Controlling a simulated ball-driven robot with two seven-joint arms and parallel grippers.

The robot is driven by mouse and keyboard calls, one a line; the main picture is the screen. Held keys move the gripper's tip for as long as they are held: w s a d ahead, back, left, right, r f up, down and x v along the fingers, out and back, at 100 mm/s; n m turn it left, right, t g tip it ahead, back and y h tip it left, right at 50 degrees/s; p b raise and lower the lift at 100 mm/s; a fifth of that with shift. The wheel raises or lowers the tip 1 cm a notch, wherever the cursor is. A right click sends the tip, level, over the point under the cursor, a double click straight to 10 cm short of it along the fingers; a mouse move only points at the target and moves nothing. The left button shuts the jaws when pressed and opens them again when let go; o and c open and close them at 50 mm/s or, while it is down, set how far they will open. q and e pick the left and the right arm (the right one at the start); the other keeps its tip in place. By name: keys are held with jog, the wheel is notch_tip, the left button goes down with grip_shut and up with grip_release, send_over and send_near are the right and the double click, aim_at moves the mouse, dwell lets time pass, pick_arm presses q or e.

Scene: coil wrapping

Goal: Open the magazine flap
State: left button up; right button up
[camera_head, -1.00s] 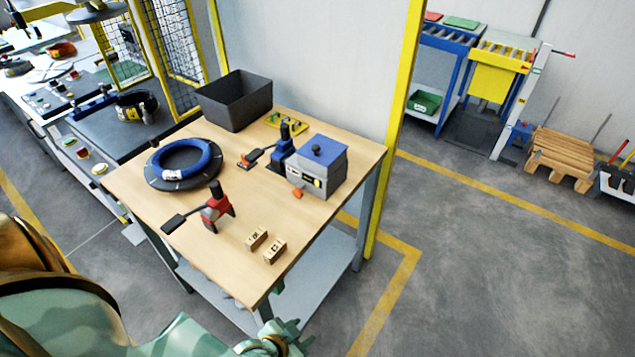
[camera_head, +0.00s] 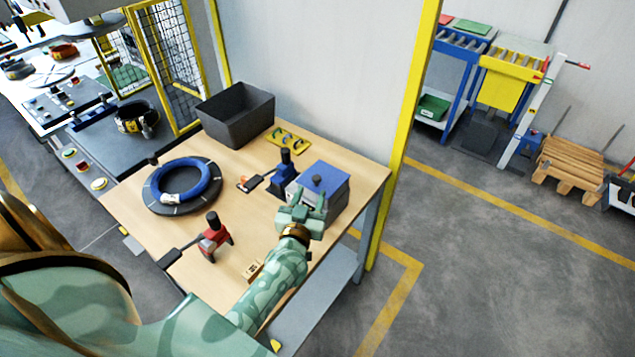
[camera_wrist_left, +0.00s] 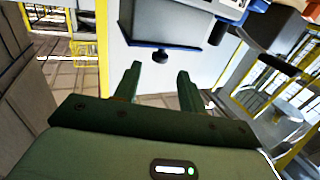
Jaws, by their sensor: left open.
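The magazine (camera_head: 338,202) is a grey box with a blue flap (camera_head: 328,172) on top, lying flat, with a dark knob (camera_head: 316,180) on it. My left gripper (camera_head: 310,198) is open and empty at the box's front side, hiding much of its front face. In the left wrist view, the flap's blue edge (camera_wrist_left: 185,46) and the knob (camera_wrist_left: 161,56) appear beyond my left fingertips (camera_wrist_left: 158,80). A gap shows between fingers and knob. My right gripper is in neither view.
A blue toggle clamp (camera_head: 285,170) stands close left of the magazine. A red clamp (camera_head: 214,236) and a wooden block (camera_head: 253,270) are near my left forearm. A blue coil (camera_head: 208,180) and a dark bin (camera_head: 237,115) are farther left and back.

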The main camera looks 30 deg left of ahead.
aim_at(315, 182)
pick_arm(q)
jog(key=b+x, duration=0.2)
jog(key=x, duration=0.4)
jog(key=shift+f, duration=0.1)
jog(key=shift+w+b, duration=0.3)
jog(key=shift+w+a, duration=0.15)
jog(key=shift+c, duration=0.9)
grip_shut()
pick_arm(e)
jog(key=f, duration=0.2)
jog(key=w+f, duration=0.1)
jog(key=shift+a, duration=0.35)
